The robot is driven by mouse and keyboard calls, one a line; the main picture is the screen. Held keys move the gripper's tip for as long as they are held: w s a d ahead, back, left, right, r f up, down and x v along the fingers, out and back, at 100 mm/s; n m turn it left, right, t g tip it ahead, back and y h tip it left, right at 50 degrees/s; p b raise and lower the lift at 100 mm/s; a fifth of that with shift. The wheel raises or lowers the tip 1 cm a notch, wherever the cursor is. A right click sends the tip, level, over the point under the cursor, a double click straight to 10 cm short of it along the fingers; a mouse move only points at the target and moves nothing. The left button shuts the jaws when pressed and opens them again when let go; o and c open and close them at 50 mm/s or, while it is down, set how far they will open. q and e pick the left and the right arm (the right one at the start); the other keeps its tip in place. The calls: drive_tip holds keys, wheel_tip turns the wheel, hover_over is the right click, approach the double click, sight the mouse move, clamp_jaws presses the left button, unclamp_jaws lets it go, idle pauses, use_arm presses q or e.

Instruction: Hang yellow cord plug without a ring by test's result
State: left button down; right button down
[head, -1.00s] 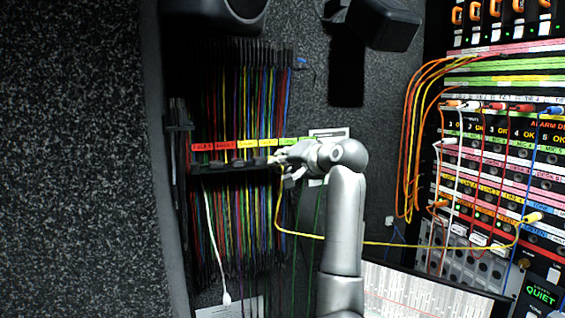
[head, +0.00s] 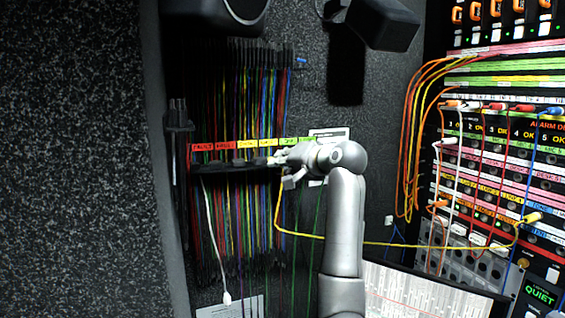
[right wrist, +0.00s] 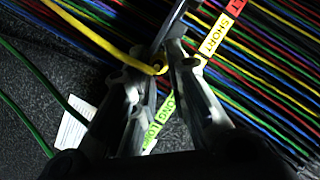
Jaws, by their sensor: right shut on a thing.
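The yellow cord (head: 279,212) hangs from my right gripper (head: 272,160), then runs right across the view to a yellow plug (head: 532,217) at the patch panel. My right gripper is shut on the cord's other end at the front of the cord rack (head: 215,169), near the yellow and green labels. In the right wrist view, the fingers (right wrist: 166,62) close around that end, with the yellow cord (right wrist: 85,25) leading to the upper left. The fingers hide most of the plug; I cannot tell whether a ring is on it. My left gripper is out of view.
The rack holds many coloured cords under red, orange, yellow and green labels. A white cord (head: 212,235) hangs in front. The patch panel (head: 490,170) with plugged cords stands at right. A dark monitor (head: 382,24) overhangs above my arm. A printed sheet (head: 420,295) lies below right.

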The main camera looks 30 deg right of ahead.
drive_tip(key=c, duration=1.3)
unclamp_jaws()
drive_tip(key=shift+c, duration=0.2)
drive_tip(key=o, duration=1.1)
drive_tip(key=shift+s, duration=0.1)
drive_tip(key=shift+s+a+b, duration=0.15)
drive_tip(key=shift+s+b, duration=0.1)
drive_tip(key=shift+s, duration=0.4)
drive_tip(key=shift+s+a+b, duration=0.15)
drive_tip(key=shift+s+b, duration=0.05)
drive_tip(key=shift+s, duration=0.45)
drive_tip(key=shift+s, duration=0.15)
